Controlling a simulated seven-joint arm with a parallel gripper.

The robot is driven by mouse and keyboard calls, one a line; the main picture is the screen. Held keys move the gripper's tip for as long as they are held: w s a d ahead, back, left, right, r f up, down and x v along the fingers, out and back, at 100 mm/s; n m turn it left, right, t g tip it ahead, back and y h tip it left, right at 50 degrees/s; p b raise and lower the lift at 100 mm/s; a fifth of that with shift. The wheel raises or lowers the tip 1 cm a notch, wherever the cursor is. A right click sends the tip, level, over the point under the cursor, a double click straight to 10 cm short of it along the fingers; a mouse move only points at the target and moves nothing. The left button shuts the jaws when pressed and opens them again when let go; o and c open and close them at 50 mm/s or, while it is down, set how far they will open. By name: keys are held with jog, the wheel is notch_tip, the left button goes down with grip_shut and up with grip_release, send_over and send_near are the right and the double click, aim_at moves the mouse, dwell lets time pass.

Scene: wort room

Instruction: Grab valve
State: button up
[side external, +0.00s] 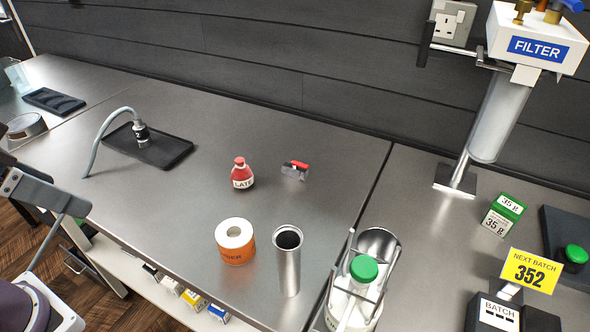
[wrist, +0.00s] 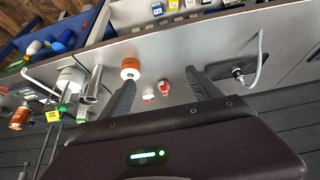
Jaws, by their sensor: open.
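The valve (side external: 295,170) is a small grey block with a red handle, lying on the steel bench right of the red bottle labelled LATE (side external: 242,175). In the wrist view the valve (wrist: 148,95) looks small and far off, beside the red bottle (wrist: 164,88). My gripper (wrist: 160,78) is open, with its two dark fingers apart and nothing between them. In the side view part of it shows at the left edge, well away from the valve.
An orange-labelled roll (side external: 236,242) and a steel cylinder (side external: 288,262) stand in front of the valve. A black tray (side external: 178,152) with a curved hose (side external: 92,150) is at the left. A rack with a green-capped bottle (side external: 362,285) stands at the right. Bench behind the valve is clear.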

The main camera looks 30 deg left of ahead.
jog(key=m+t, duration=0.8)
jog(key=m, duration=2.8)
send_over(292, 171)
jog(key=s, duration=0.5)
notch_tip(292, 171, down, 14)
jog(key=f, duration=0.7)
jog(key=shift+w+a+f, duration=0.1)
jog(key=shift+w+f, duration=0.15)
jog(key=shift+f, duration=0.05)
jog(key=x, duration=0.5)
jog(key=shift+r, duration=0.15)
jog(key=c, duration=1.5)
jog(key=shift+r, duration=0.15)
